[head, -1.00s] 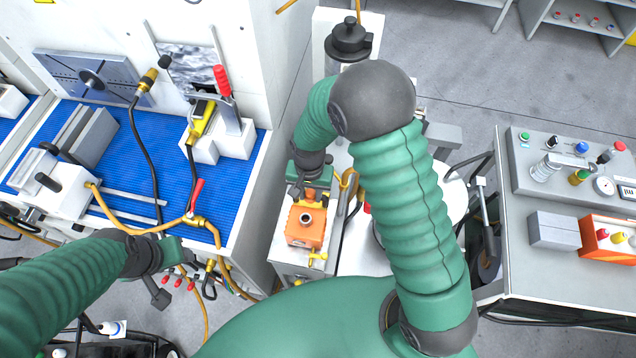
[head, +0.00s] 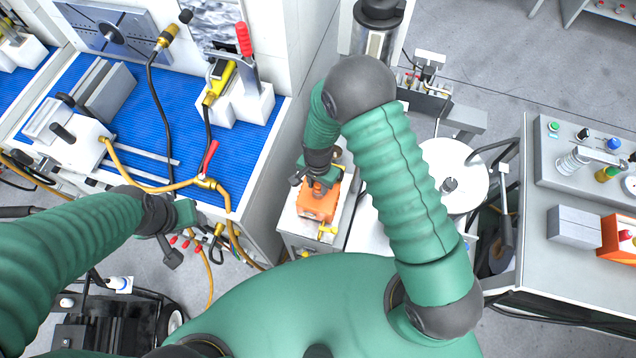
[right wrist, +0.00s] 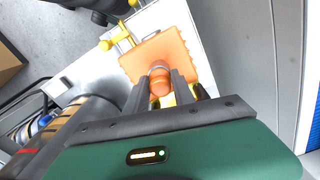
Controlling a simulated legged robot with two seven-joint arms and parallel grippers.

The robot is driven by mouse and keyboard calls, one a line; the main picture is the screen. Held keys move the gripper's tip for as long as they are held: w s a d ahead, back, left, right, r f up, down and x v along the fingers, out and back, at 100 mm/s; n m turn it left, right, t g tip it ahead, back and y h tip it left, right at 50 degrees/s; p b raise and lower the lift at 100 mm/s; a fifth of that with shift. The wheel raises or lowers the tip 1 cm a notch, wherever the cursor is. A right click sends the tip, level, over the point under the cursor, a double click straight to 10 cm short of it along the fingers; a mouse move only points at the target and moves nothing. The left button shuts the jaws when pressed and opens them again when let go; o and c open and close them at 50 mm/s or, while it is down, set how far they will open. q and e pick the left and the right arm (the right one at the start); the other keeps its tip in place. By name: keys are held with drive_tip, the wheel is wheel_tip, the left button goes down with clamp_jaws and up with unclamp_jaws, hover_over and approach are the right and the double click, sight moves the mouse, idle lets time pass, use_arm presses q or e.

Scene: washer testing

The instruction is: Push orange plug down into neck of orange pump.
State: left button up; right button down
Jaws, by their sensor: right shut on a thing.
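The orange pump (head: 318,207) sits on a light metal stand in the middle of the head view, and its orange body also shows in the right wrist view (right wrist: 182,52). My right gripper (head: 316,187) is over the pump's top. In the right wrist view its two dark fingers are shut on the orange plug (right wrist: 159,80), which lines up over the top of the pump. The neck is hidden by the plug and gripper, so I cannot tell how deep the plug sits. My left gripper (head: 178,235) hangs off the blue bench's front edge; its finger opening is unclear.
A yellow valve (head: 327,231) juts from the pump's front. The blue-topped bench (head: 130,130) with hoses stands to the left. A white round plate (head: 455,165) is right of my right arm. A grey control table (head: 550,270) stands at the far right.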

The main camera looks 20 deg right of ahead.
idle(0.3)
drive_tip(key=c, duration=1)
unclamp_jaws()
drive_tip(key=shift+f, duration=0.1)
wheel_tip(320, 180, up, 17)
drive_tip(key=shift+b, duration=0.45)
drive_tip(key=shift+f, duration=0.1)
